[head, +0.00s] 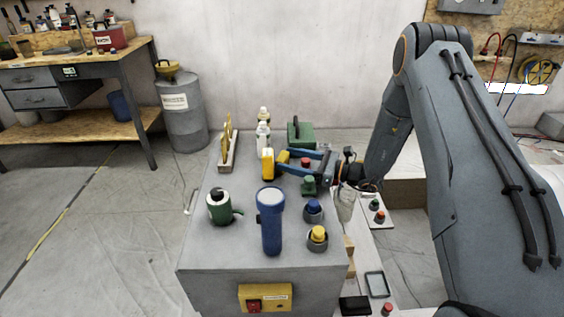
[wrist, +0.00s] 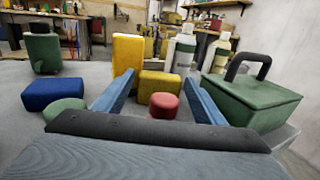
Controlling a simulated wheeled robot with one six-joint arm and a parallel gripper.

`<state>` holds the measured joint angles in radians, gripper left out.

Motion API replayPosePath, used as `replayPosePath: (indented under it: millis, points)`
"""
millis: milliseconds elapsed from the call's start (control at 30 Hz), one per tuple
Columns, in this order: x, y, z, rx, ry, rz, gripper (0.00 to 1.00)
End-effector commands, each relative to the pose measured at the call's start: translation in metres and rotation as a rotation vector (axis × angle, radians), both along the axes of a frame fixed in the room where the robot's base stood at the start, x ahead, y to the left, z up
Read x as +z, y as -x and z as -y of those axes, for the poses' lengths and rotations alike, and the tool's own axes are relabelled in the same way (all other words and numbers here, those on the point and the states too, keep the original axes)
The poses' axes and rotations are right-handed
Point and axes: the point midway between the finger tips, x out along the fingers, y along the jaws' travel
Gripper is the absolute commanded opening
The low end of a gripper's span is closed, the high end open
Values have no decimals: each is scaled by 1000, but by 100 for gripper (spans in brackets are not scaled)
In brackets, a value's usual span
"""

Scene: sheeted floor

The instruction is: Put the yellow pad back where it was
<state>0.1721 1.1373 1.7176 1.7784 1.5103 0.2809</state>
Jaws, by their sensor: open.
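A small yellow block (wrist: 159,87), which looks like the yellow pad, lies on the grey bench top (head: 225,262) between the tips of my gripper (wrist: 160,88). In the head view the yellow block (head: 283,157) shows by the fingertips. My gripper (head: 284,161) is open, its two blue fingers apart on either side. A red round piece (wrist: 165,105) sits nearer me between the fingers. A taller yellow upright piece (wrist: 127,53) stands just beyond the block, by the left finger. I cannot tell whether the fingers touch the block.
Two white bottles (wrist: 180,52) stand beyond, and a green handled box (wrist: 255,98) is close right of the fingers. A blue piece (wrist: 53,93) lies left.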

Motion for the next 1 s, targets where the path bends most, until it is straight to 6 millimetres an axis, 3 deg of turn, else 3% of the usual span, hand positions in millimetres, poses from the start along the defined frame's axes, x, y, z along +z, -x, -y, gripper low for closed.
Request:
replayPosePath:
  millis: [267, 433, 500, 767, 1000]
  points:
    - [0, -2, -4, -1, 0, 0, 62]
    - [0, -2, -4, 0, 0, 0, 34]
    - [0, -2, -4, 0, 0, 1, 29]
    - [2, -2, -4, 0, 0, 1, 28]
    - [20, -3, -4, -1, 1, 3, 28]
